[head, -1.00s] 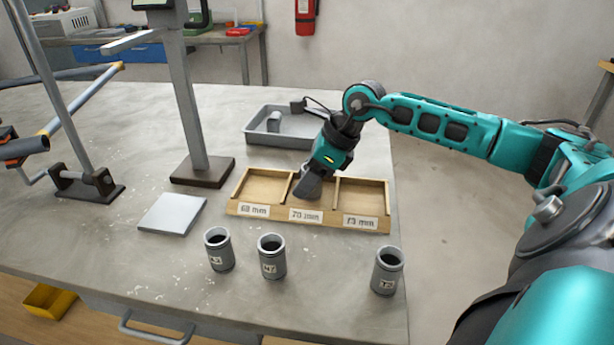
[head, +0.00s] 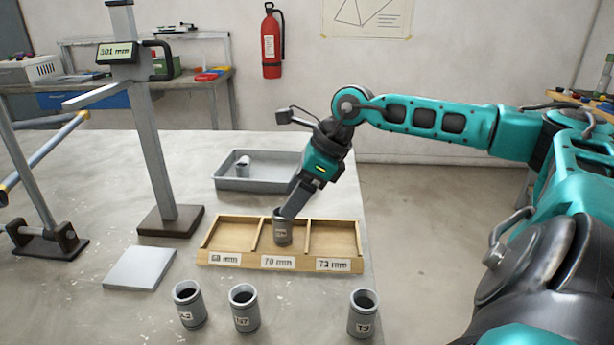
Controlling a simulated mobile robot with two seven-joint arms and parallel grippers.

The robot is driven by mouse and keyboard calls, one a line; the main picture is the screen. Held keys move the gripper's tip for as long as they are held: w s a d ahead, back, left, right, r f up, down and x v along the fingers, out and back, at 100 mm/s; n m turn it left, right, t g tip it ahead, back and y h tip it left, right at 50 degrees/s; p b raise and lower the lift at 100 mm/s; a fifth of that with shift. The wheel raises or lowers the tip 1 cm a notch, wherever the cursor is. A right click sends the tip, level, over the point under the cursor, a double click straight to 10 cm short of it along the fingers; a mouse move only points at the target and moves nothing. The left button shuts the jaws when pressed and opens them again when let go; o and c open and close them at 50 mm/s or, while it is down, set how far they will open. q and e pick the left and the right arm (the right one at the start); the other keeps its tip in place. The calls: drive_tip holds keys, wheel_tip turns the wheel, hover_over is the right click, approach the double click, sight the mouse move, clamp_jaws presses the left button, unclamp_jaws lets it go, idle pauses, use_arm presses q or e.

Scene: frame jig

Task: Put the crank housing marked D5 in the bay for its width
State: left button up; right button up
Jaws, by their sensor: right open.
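A grey cylindrical crank housing (head: 283,234) stands upright in the middle bay of the wooden frame (head: 214,258), the bay labelled 70 mm (head: 278,262). Its small tag is too blurred to read, so I cannot confirm D5. My right gripper (head: 290,211) is open, tilted down at the housing's rim; its fingers partly cover the top, and I cannot tell whether they touch it. The bays labelled 68 mm (head: 225,259) and 73 mm (head: 333,265) are empty. My left gripper is not in view.
Three other housings stand in front: two at left (head: 189,306) (head: 244,309) and one at right (head: 362,315). A grey tray (head: 262,184) behind holds another cylinder (head: 243,166). A height gauge (head: 160,160) and a flat plate (head: 140,268) stand left.

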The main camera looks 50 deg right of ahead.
drive_tip(key=v, duration=0.4)
drive_tip(key=shift+s+r, duration=0.1)
drive_tip(key=shift+r, duration=0.1)
idle(0.5)
